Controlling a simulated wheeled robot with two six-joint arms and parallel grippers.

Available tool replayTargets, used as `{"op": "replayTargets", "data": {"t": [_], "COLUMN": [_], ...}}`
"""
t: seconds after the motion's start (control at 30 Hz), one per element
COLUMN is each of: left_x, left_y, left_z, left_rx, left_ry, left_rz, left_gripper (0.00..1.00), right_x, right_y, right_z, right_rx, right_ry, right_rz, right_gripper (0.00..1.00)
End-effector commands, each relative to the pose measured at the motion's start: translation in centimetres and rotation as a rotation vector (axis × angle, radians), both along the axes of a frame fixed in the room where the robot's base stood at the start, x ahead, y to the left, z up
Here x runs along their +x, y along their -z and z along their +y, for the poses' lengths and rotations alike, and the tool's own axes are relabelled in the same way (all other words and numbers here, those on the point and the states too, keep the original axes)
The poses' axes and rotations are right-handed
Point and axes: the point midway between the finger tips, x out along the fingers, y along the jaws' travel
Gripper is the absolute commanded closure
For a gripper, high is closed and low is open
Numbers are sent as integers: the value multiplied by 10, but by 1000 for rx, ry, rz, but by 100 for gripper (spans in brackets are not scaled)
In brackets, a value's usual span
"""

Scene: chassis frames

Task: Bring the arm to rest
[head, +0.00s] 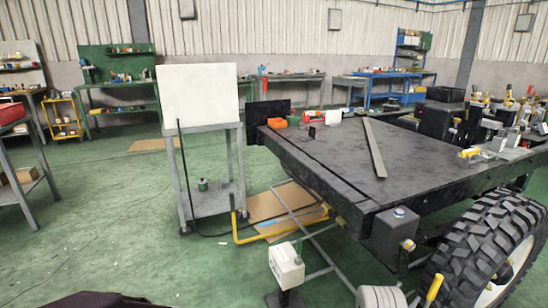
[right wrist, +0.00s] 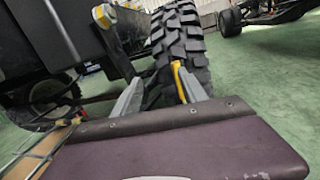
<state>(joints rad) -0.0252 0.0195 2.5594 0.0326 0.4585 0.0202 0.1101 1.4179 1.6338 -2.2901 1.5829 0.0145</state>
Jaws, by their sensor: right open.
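My right gripper (right wrist: 158,76) shows in the right wrist view with its two grey fingers apart and nothing between them. Its dark maroon body fills the bottom of that view. Beyond the fingers are a black knobbly tyre (right wrist: 180,40) and the dark underside of the chassis frame. I cannot tell from this view how far the fingertips are from them. I cannot make out fingers of either gripper in the head view. My left gripper does not show.
The dark chassis (head: 330,165) with a large wheel (head: 480,250) takes up the right side. A loose grey bar (head: 374,148) lies on its top. A grey cart (head: 213,200) with a white panel (head: 198,95) stands left of it. Green floor (head: 100,220) is open at left.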

Motion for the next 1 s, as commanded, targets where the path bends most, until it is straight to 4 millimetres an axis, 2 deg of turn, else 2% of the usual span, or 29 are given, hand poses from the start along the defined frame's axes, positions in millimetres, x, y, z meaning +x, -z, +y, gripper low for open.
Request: {"op": "replayTargets", "data": {"t": [0.1, 0.2, 0.33, 0.47, 0.53, 0.57, 0.63, 0.7, 0.73, 0.83, 0.9, 1.0], "left_x": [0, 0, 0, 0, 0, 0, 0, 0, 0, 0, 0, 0], "left_y": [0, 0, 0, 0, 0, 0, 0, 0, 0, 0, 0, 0], "left_z": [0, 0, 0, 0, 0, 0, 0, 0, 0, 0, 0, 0], "left_rx": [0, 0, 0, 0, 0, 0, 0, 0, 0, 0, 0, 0], "left_ry": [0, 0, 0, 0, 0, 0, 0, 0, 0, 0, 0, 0], "left_rz": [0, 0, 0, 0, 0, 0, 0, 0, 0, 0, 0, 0], "left_gripper": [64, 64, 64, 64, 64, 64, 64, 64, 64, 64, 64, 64], "right_x": [14, 20, 8, -35, -78, -100, -154, -201, -217, -254, -268, -278], "right_y": [-37, -77, -132, -178, -191, -190, -178, -155, -145, -116, -101, -85], "right_z": [3, 4, -2, -12, -13, -10, 9, 41, 58, 114, 150, 193], "right_rx": [-7, -7, 28, 156, 298, 378, 597, 829, 922, 1200, 1362, 1546], "right_ry": [-8, 12, 100, 276, 420, 490, 659, 817, 877, 1055, 1165, 1310], "right_rz": [-63, -126, -207, -283, -327, -345, -390, -434, -452, -520, -571, -653], "right_gripper": [50, 50, 50, 50, 50, 50, 50, 50, 50, 50, 50, 50]}}
